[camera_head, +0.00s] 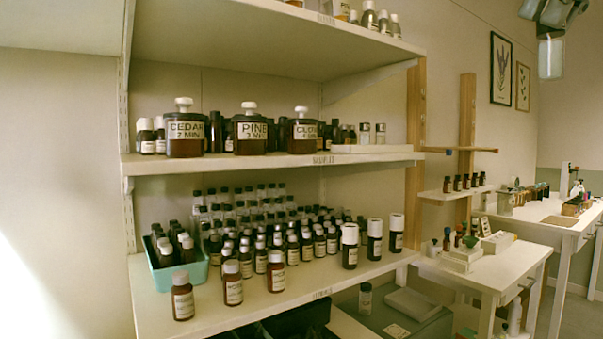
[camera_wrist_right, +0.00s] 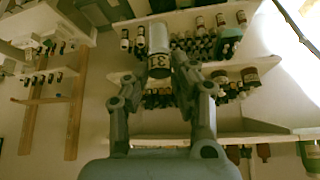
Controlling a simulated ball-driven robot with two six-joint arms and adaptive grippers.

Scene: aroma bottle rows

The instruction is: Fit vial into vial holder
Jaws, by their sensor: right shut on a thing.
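My right gripper (camera_head: 552,16) is at the top right of the head view, high above the side tables. It is shut on a vial (camera_head: 551,57), which hangs upright below the fingers. In the right wrist view the gripper (camera_wrist_right: 163,84) points toward the shelves, and the held vial (camera_wrist_right: 159,44) shows a pale body and a dark band with a light mark. I cannot tell for certain which thing is the vial holder. A white block (camera_head: 462,257) on the small side table may be it. My left gripper is not in view.
A white shelf unit (camera_head: 270,162) fills the left and middle, with large labelled bottles (camera_head: 252,131) above and rows of small dark bottles below. A teal tray (camera_head: 172,279) holds several bottles.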

